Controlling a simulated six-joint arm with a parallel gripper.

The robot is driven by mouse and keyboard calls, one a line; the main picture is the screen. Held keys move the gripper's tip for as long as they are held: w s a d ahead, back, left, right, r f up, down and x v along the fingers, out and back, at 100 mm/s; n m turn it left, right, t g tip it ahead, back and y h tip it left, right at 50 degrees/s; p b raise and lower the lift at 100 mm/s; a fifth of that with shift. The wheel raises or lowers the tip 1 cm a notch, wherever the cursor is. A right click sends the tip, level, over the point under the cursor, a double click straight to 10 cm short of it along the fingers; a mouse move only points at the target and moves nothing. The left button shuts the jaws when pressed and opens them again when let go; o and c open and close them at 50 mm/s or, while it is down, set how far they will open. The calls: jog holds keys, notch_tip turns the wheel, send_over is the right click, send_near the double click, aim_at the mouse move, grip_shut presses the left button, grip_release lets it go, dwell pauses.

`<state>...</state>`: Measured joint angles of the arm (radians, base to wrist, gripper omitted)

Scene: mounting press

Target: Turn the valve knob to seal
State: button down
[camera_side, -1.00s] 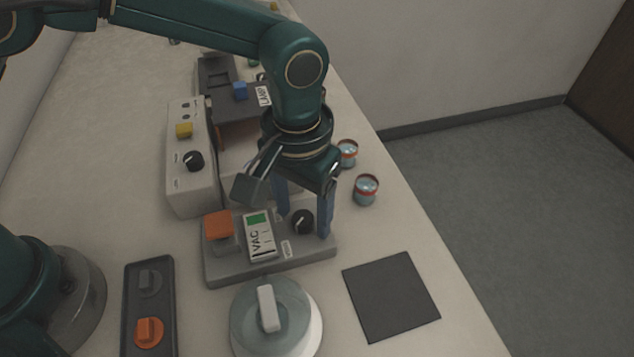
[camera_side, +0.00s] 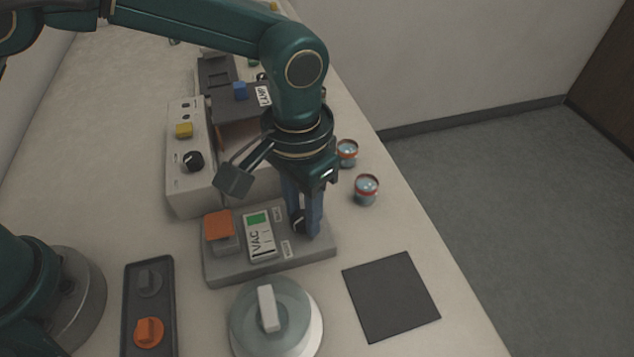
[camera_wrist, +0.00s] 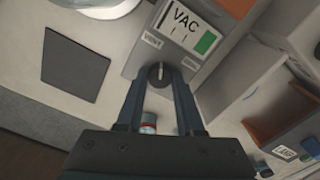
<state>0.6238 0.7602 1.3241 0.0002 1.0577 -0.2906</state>
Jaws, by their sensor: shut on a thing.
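The black valve knob (camera_side: 298,222) stands on the grey VAC unit (camera_side: 225,269), right of its VAC display panel (camera_side: 262,240). My gripper (camera_side: 306,230) points down over the unit and is shut on the knob, with its blue fingers on either side. In the wrist view the knob (camera_wrist: 159,75) sits between the fingertips (camera_wrist: 159,80), and its pale pointer line shows on top. In the side view the fingers hide part of the knob.
A glass-lidded round vessel (camera_side: 275,318) stands in front of the unit, beside a dark mat (camera_side: 391,297). A dark tray with an orange knob (camera_side: 149,332) lies at left. Two small red-rimmed jars (camera_side: 366,190) stand behind right. A grey box with a yellow button (camera_side: 184,130) stands behind.

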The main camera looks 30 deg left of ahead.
aim_at(303, 217)
jog(key=m, duration=1.2)
jog(key=shift+m, duration=0.4)
dwell(0.3)
jog(key=c, duration=0.5)
grip_release()
jog(key=shift+r, duration=0.1)
jog(key=shift+r, duration=2.5)
